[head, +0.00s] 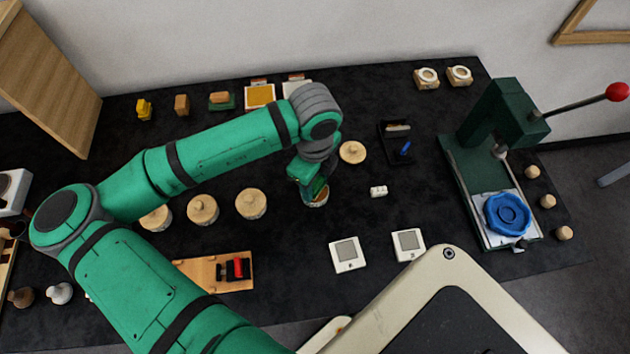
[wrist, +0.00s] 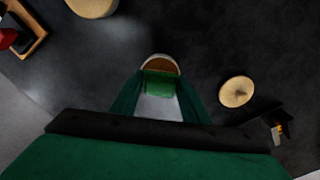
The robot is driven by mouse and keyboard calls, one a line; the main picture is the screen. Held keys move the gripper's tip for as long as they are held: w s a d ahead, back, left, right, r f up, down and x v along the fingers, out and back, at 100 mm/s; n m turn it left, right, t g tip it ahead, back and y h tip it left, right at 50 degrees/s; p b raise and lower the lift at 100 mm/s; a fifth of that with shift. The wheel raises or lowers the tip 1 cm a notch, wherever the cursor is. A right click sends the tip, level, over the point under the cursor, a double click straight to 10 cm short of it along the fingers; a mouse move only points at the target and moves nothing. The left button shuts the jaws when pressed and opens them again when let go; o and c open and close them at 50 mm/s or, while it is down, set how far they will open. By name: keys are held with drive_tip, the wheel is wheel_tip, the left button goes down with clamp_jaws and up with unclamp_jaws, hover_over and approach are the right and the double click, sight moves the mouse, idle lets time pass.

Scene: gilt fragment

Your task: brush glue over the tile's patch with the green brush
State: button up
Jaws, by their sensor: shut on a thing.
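My gripper (head: 311,190) points down over an open round pot (head: 319,201) in the middle of the table. In the wrist view the gripper (wrist: 158,92) is shut on the green brush (wrist: 159,83). The brush reaches toward the pot (wrist: 160,61), which has a pale rim and a brown inside. Its tip is hidden, so I cannot tell whether it touches the contents. Two white tiles, a left one (head: 348,254) and a right one (head: 408,245), each with a grey square patch, lie flat in front and to the right.
A round wooden lid (head: 352,152) lies beside the pot. Several lidded pots, including one (head: 251,203), stand left. A black tray (head: 396,143) with a blue item is behind right. A green lever press (head: 489,165) with a blue ring stands far right. A small white block (head: 378,191) lies between.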

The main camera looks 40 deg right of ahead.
drive_tip(key=shift+r, duration=3.35)
